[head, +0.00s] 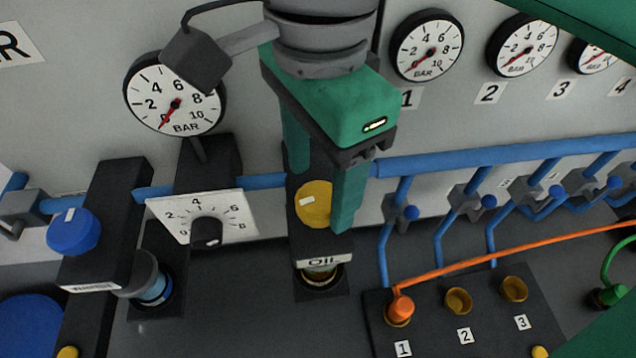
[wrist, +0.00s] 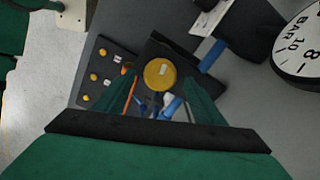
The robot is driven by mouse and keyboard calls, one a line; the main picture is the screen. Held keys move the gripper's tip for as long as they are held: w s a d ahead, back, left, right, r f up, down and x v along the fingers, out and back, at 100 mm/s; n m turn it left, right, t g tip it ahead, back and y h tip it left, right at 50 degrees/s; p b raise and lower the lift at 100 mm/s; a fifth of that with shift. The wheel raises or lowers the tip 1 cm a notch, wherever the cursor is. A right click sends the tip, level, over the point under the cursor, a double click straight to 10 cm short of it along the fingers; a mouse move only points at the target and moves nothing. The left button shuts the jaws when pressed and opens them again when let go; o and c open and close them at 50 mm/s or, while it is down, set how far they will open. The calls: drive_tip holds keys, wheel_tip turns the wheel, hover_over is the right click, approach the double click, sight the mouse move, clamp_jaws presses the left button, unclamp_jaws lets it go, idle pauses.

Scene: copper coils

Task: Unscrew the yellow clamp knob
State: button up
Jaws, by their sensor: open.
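The yellow clamp knob (head: 314,203) is a round disc with a pale mark, on top of a black block above the OIL label (head: 323,261). It also shows in the wrist view (wrist: 160,74), near the middle between the fingers. My green gripper (head: 318,190) points down over the knob and is open. In the head view one finger is just right of the knob and partly overlaps its edge; the other is up and left. I cannot tell whether either finger touches the knob.
A blue knob (head: 74,231) on a black block and a dial plate (head: 203,217) stand to the left. A large gauge (head: 174,95) is on the wall. Blue pipes (head: 500,153) run right. An orange hose (head: 510,251) plugs into port 1 of a black panel (head: 440,335).

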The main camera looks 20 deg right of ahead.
sight(313, 200)
drive_tip(key=shift+f, duration=1.15)
drive_tip(key=c, duration=1.1)
drive_tip(key=shift+o, duration=0.2)
drive_tip(key=shift+n, duration=0.3)
